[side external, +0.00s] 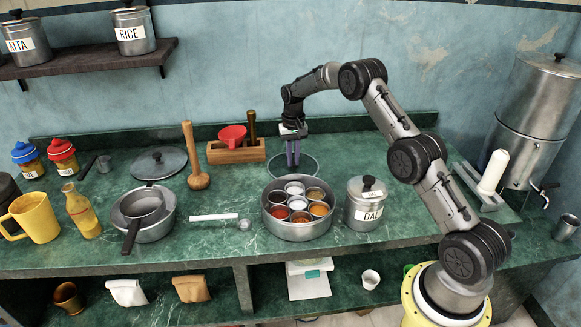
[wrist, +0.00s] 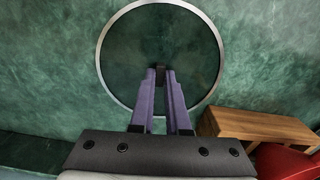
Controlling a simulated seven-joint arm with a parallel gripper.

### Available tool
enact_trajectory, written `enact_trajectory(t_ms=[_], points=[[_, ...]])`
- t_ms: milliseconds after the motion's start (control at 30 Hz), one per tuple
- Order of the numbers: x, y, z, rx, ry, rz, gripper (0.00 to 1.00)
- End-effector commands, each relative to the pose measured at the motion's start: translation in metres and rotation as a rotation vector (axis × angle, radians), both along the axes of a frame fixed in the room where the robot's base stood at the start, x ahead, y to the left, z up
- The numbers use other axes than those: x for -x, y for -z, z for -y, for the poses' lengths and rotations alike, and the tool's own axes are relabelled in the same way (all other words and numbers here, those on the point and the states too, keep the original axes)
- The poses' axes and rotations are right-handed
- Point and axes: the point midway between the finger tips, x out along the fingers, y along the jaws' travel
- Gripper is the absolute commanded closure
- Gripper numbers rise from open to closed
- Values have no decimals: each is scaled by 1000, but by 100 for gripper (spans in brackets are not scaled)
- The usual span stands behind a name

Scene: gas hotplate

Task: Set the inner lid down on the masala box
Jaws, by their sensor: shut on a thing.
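The masala box (side external: 299,233) is a round steel tin on the counter in the side view, open at the top, with several small bowls of coloured spices inside. The inner lid (side external: 306,170) is a clear disc with a thin metal rim, behind the box. It also fills the upper middle of the wrist view (wrist: 125,58). My gripper (side external: 293,164) points down at the disc's middle. In the wrist view my gripper (wrist: 161,74) is shut on the small dark knob at the lid's centre. I cannot tell whether the lid touches the counter.
The steel DAL canister (side external: 366,208) stands right of the box. A wooden rack (side external: 236,152) with a red funnel (side external: 232,135) is left of the lid.

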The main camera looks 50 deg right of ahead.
Motion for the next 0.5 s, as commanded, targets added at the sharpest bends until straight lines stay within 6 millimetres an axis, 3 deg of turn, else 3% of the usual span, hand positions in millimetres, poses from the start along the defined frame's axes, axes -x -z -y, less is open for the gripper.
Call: enact_trajectory(t_ms=[500], points=[[0, -22, 0, 1, 0, 2, 100]])
